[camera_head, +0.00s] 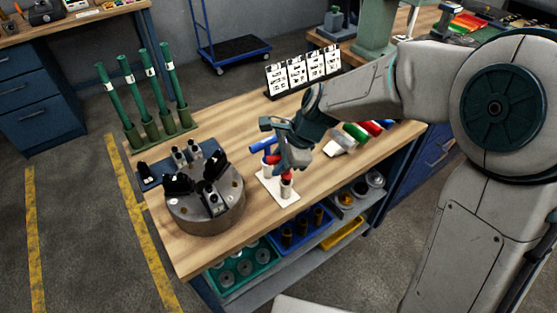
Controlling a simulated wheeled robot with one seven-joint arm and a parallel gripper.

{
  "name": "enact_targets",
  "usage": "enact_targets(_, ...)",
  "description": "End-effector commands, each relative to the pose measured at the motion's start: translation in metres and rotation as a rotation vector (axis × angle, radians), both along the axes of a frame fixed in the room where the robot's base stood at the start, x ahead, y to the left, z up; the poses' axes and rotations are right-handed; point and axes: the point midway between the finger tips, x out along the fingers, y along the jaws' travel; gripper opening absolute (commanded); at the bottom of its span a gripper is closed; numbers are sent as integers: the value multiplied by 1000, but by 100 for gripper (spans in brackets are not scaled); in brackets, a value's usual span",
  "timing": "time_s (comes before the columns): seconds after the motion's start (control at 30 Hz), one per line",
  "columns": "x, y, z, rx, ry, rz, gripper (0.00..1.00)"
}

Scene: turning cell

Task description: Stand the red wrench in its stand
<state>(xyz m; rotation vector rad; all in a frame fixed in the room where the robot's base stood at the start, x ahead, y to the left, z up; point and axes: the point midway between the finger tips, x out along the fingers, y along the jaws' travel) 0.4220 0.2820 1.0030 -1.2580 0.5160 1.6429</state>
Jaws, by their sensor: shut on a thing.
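My gripper (291,156) is over the middle of the wooden bench, pointing down and shut on the red wrench. Red parts of the wrench (287,177) show just below the fingers; the fingers hide most of it. A white stand (280,197) with short upright holders lies flat on the bench right under my gripper. The red part appears at the top of the front holder; I cannot tell whether it is seated inside. A blue piece (262,144) shows just left of the fingers, partly hidden.
A grey round chuck (206,211) with black jaws stands at the front left. Green upright tubes (150,75) stand in a rack at the back left. White cards (302,68) stand behind. Green, red and blue cylinders (355,132) lie right of my gripper, beneath my arm.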

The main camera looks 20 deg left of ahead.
Motion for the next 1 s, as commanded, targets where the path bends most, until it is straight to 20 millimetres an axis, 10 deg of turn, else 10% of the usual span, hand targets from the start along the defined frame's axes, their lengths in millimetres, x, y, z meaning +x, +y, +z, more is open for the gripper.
enact_targets(0.3, 0, 0, -2, 0, 0, 1, 0)
enact_targets(0.33, 0, 0, -2, 0, 0, 1, 26)
enact_targets(0.4, 0, 0, -2, 0, 0, 1, 45)
enact_targets(1.0, 1, -18, 36, 0, -7, -1, 46)
